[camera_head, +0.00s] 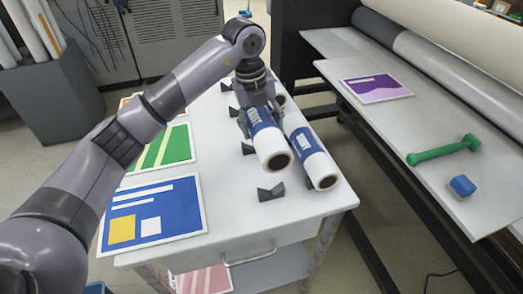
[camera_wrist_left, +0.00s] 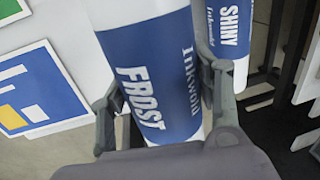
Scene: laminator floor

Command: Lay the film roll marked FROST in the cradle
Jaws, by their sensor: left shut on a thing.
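The film roll marked FROST (camera_wrist_left: 150,75) is white with a blue label, held between the fingers of my left gripper (camera_wrist_left: 160,100). In the head view this roll (camera_head: 268,145) is over the white cart top, its near end facing the front. My left gripper (camera_head: 258,108) is shut around its far part. Dark V-shaped cradle blocks (camera_head: 270,192) stand on the cart just left of and in front of the roll. How far the roll is above them is hard to tell. My right gripper is not in view.
A second roll marked SHINY (camera_wrist_left: 230,30) lies close on the right; it also shows in the head view (camera_head: 312,160). Printed sheets (camera_head: 152,215) cover the cart's left side. The laminator bed (camera_head: 430,110) on the right holds a green tool (camera_head: 443,150) and a blue block (camera_head: 462,186).

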